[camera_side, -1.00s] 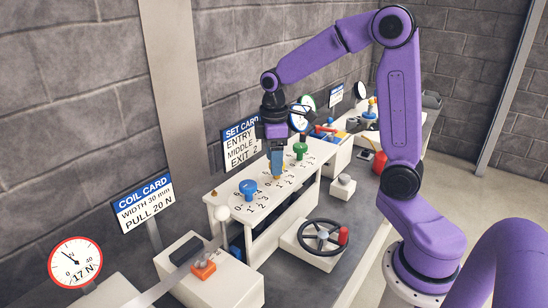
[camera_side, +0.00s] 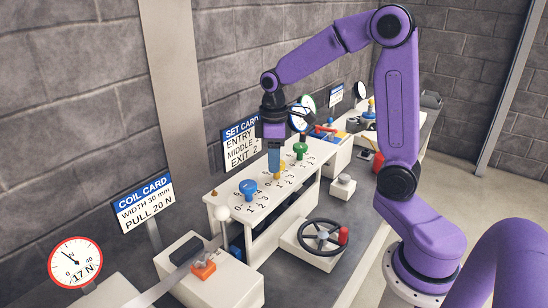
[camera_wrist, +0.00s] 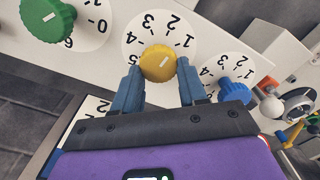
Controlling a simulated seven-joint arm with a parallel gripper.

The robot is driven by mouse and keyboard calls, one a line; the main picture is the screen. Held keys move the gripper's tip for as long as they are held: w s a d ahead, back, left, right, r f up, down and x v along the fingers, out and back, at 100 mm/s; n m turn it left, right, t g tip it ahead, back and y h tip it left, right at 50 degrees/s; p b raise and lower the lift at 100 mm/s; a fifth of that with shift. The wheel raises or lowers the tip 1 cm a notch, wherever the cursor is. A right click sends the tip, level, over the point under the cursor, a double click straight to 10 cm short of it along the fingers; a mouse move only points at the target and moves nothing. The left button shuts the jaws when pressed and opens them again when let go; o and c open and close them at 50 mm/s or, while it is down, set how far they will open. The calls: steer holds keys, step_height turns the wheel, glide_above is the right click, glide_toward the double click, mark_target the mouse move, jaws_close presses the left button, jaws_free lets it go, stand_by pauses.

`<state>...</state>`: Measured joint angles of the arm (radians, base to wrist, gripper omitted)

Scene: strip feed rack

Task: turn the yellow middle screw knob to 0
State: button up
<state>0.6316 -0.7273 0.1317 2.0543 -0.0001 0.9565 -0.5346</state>
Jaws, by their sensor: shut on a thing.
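The yellow middle screw knob (camera_wrist: 158,63) sits on a white numbered dial in the wrist view, between a green knob and a blue knob. It also shows in the side view (camera_side: 280,177), partly behind my fingers. My gripper (camera_wrist: 160,68) is shut on the yellow knob, with one blue finger on each side of it. The knob's white mark slants to the upper right, roughly towards the 1. The numbers 1 to 5 show around the dial (camera_wrist: 160,25); the 0 is hidden, seemingly by the right finger.
The green knob (camera_side: 300,149) and blue knob (camera_side: 248,188) stand close on either side along the white rack (camera_side: 262,212). A set card (camera_side: 240,143) behind is partly covered by my arm. A black handwheel (camera_side: 322,237) sits in front, with a grey-white button box (camera_side: 342,185) near it.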

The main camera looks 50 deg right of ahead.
steer(key=m, duration=0.3)
steer(key=shift+w+m, duration=0.1)
steer(key=shift+m, duration=0.2)
steer(key=m, duration=0.4)
steer(key=shift+d+m, duration=0.2)
steer(key=shift+m, duration=0.1)
steer(key=m, duration=0.4)
steer(key=shift+d, duration=0.15)
steer(key=shift+d+m, duration=0.1)
steer(key=shift+m, duration=1.7)
steer(key=shift+r+m, duration=0.1)
steer(key=shift+m, duration=0.2)
steer(key=o, duration=1)
steer(key=shift+o, duration=0.2)
step_height(320, 180, up, 17)
steer(key=shift+r, duration=0.15)
